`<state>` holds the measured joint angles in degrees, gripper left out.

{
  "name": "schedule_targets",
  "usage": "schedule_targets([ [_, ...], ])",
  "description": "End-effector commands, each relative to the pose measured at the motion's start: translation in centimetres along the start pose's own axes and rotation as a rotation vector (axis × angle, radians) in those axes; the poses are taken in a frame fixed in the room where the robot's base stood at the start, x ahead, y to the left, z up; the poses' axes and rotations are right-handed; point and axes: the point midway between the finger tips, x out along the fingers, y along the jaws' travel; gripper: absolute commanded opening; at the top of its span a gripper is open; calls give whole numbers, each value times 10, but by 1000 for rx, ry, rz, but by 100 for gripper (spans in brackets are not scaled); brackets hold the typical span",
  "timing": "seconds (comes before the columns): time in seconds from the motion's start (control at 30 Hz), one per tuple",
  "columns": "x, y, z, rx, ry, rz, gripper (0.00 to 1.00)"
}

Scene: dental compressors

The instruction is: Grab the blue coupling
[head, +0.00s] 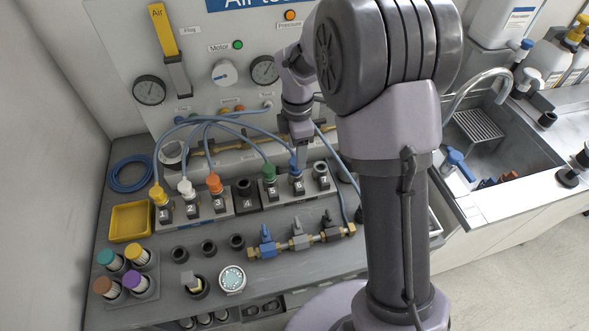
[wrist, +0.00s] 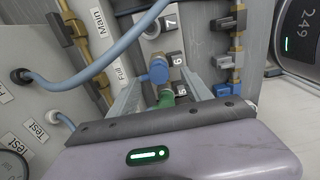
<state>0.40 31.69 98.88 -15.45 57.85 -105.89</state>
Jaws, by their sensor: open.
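The blue coupling (head: 293,163) sits upright on the port numbered 6, with a blue hose attached. It also shows in the wrist view (wrist: 158,71), between my two fingers. My gripper (head: 302,150) points down over this port and is open, with a finger on either side of the blue coupling. I cannot tell whether either finger touches it. In the head view the gripper partly hides the coupling.
The green coupling (head: 269,172) stands close by on port 5. The orange (head: 214,184), white (head: 186,188) and yellow (head: 158,194) couplings stand further left. Hoses arch behind them. A valve manifold (head: 300,239) lies in front, and port 7 (head: 321,173) is bare.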

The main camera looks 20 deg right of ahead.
Motion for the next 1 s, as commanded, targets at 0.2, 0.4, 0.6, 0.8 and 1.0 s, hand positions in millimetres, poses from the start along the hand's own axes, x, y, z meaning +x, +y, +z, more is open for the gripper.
schedule_targets([
  [0.2, 24, 1, -1, 0, 0, 0, 57],
  [0.4, 64, 3, -3, 0, 0, -1, 57],
  [0.6, 65, 4, -3, 1, 0, 2, 57],
  [0.8, 65, 4, -3, 1, 0, 2, 24],
  [1.0, 65, 4, -3, 1, 0, 2, 0],
])
